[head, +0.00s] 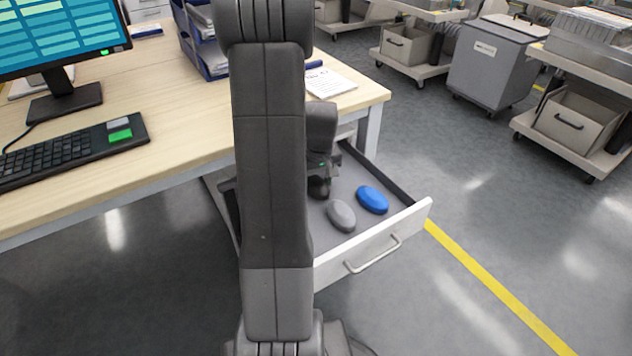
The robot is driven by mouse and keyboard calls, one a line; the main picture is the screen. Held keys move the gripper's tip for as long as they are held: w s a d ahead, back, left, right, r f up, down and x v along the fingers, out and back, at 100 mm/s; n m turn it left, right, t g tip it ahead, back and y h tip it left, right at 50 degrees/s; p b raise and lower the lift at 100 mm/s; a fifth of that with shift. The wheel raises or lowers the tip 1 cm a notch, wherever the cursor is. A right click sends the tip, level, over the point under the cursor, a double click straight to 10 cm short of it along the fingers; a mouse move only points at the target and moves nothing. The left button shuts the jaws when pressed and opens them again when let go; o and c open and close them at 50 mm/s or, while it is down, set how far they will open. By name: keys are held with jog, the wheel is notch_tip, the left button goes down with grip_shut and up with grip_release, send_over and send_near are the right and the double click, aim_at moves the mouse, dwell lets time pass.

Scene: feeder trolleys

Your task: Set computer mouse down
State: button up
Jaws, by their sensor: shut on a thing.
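My gripper (322,170) points down into the open drawer (374,243) below the desk, partly hidden behind my arm. It is shut on a dark, rounded thing, the computer mouse (319,188), which is small in the picture and hard to tell from the dark fingers. I cannot tell whether it touches the drawer floor. A grey mouse-shaped thing (341,215) and a blue one (372,199) lie on the drawer floor to the right of my gripper, apart from it.
The desk (185,95) holds a monitor (62,45), a keyboard (60,158), a blue tray (207,62) and papers (330,84). The drawer has raised walls and a front handle (372,256). My arm hides the drawer's left part. Trolleys (494,62) stand beyond open floor at right.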

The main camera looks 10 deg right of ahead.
aim_at(319, 184)
jog(key=shift+f, duration=0.1)
jog(key=o, duration=1)
jog(key=r+p, duration=0.1)
jog(key=r, duration=0.3)
jog(key=s+r+p, duration=0.1)
jog(key=r, duration=0.3)
jog(key=r+p, duration=0.1)
jog(key=r, duration=0.3)
jog(key=shift+s+d+r+p, duration=0.1)
jog(key=shift+s+d+p, duration=0.1)
jog(key=shift+p, duration=0.2)
